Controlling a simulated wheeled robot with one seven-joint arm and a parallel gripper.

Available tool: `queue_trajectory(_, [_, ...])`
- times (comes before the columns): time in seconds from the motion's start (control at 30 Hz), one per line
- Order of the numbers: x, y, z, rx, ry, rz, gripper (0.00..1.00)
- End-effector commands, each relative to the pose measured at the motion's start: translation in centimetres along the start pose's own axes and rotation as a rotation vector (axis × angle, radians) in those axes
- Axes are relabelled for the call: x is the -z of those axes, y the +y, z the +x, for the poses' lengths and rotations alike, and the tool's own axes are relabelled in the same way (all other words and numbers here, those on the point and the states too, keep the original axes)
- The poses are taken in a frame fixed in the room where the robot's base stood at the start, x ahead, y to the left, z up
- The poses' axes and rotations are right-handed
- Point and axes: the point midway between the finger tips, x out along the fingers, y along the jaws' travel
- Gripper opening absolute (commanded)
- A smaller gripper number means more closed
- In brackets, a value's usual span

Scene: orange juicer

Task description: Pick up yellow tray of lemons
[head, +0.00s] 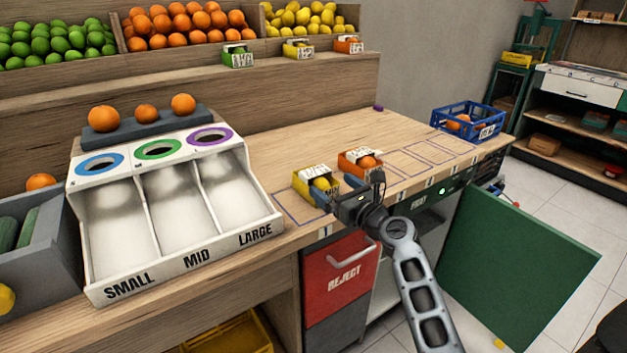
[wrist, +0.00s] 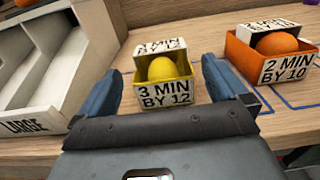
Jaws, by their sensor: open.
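The yellow tray (head: 301,186) stands on the wooden counter, left of an orange tray, with lemons (head: 322,184) in it. In the wrist view the yellow tray (wrist: 141,93) is straight ahead, with one lemon (wrist: 162,69) showing and a front label reading "3 MIN BY 12". My gripper (wrist: 160,85) is open, with one blue finger on each side of the tray in that view. I cannot tell whether the fingers touch it. In the head view my gripper (head: 352,192) is in front and to the right of the yellow tray, partly covering the orange tray's front.
The orange tray (head: 347,164) stands close on the right, labelled "2 MIN BY 10" in the wrist view (wrist: 237,50). The white sorter (head: 262,210) stands on the left. A blue crate (head: 457,112) is at the far right. Outlined counter spaces between are bare.

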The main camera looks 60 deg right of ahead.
Motion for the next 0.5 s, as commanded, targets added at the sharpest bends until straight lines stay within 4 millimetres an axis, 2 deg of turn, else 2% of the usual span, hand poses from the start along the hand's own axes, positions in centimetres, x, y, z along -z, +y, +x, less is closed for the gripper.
queue_trajectory(0.33, [-0.1, 0.0, 3.4, -0.001, -0.002, -0.002, 1.0])
queue_trajectory(0.5, [-0.1, 0.0, 5.9, -0.001, -0.002, -0.001, 1.0])
